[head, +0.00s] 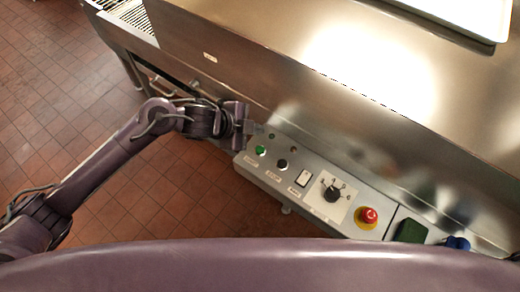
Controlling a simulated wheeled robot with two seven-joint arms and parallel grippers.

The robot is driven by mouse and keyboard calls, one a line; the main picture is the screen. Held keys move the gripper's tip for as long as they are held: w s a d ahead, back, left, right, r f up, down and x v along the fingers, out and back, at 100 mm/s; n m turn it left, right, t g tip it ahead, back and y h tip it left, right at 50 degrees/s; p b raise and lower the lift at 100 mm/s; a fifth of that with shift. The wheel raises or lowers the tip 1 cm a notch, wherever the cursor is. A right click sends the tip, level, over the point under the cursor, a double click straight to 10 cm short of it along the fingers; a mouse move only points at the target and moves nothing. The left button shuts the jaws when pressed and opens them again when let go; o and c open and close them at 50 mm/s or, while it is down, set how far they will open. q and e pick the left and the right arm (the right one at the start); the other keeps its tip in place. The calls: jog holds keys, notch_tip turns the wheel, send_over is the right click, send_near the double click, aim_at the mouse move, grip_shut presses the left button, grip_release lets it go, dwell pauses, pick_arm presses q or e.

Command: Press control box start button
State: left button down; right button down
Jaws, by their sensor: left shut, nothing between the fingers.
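The control box (322,215) is a long grey panel mounted along the front of the steel machine. Its green button (261,150) is at the left end, with a small label below it. A black button (282,164), a white rocker switch (303,178), a black rotary knob (333,193) and a red emergency stop (368,215) on yellow follow to the right. My left gripper (258,129) is shut and empty, just above and left of the green button in the picture. I cannot tell its height over the panel. My right gripper is not in view.
The steel machine (230,75) fills the upper right, with a white tray (468,14) on top. A slatted conveyor (133,18) lies at the top left. A green pad (411,231) and a blue object (457,243) sit at the panel's right end. Tiled floor (50,110) is open at left.

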pick_arm(q)
jog(key=b, duration=0.5)
send_over(256, 151)
notch_tip(256, 151, down, 6)
jog(key=shift+f, duration=0.15)
jog(key=shift+f+b, duration=0.55)
jog(key=shift+f, duration=0.1)
jog(key=shift+f, duration=0.1)
dwell(0.9)
jog(key=shift+f, duration=0.3)
